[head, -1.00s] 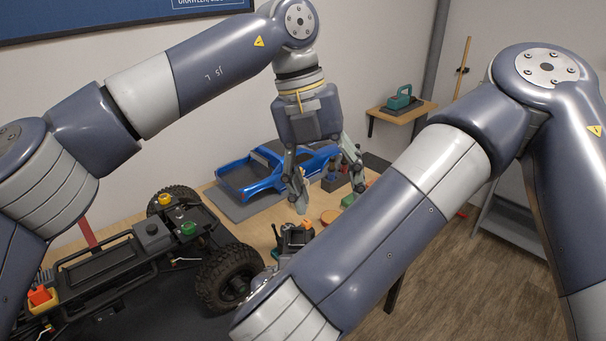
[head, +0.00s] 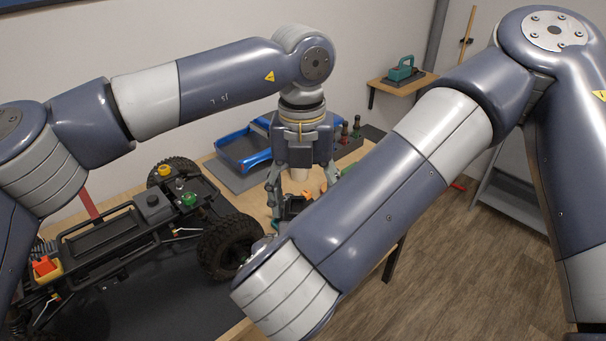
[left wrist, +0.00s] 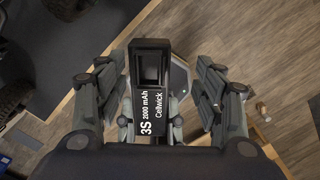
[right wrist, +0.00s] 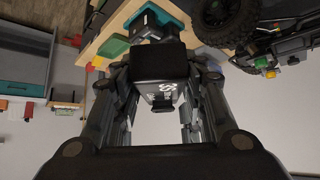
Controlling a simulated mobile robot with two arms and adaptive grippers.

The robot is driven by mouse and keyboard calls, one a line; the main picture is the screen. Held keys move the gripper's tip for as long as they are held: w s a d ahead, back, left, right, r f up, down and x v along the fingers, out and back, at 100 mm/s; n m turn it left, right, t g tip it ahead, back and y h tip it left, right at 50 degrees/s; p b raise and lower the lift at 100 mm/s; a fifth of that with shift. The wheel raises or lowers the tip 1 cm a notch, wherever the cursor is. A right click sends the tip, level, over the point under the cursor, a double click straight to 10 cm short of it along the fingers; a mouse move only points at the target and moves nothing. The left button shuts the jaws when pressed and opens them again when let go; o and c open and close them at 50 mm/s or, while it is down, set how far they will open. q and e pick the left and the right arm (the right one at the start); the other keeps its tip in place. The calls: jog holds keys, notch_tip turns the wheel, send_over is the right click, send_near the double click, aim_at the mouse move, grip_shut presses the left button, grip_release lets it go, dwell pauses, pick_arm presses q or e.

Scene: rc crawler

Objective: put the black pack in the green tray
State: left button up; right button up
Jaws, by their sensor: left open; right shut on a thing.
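The black pack (left wrist: 152,95), with white lettering "3S 2000 mAh Cellwick", stands between the spread fingers of my left gripper (left wrist: 160,88) in the left wrist view. My left gripper is open, with room on both sides of the pack. My right gripper (right wrist: 163,105) is shut on the pack, whose dark body (right wrist: 158,64) fills the middle of the right wrist view. In the head view my left gripper (head: 298,203) points down beyond my right forearm, which hides my right gripper. A flat green thing (right wrist: 112,46) lies on the table; I cannot tell if it is the green tray.
A crawler chassis (head: 150,228) with big tyres stands on a dark mat at the left. A blue truck body (head: 240,150) lies behind my left gripper. Small bottles (head: 350,132) stand in a grey holder beside it. A wall shelf (head: 402,86) carries a teal item.

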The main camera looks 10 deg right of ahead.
pick_arm(q)
jog(key=shift+f, duration=0.7)
jog(key=shift+s+d, duration=0.1)
jog(key=shift+d, duration=0.05)
jog(key=c, duration=1.4)
pick_arm(e)
jog(key=shift+a, duration=0.1)
pick_arm(q)
grip_shut()
pick_arm(e)
jog(key=o, duration=1.4)
jog(key=shift+r, duration=0.1)
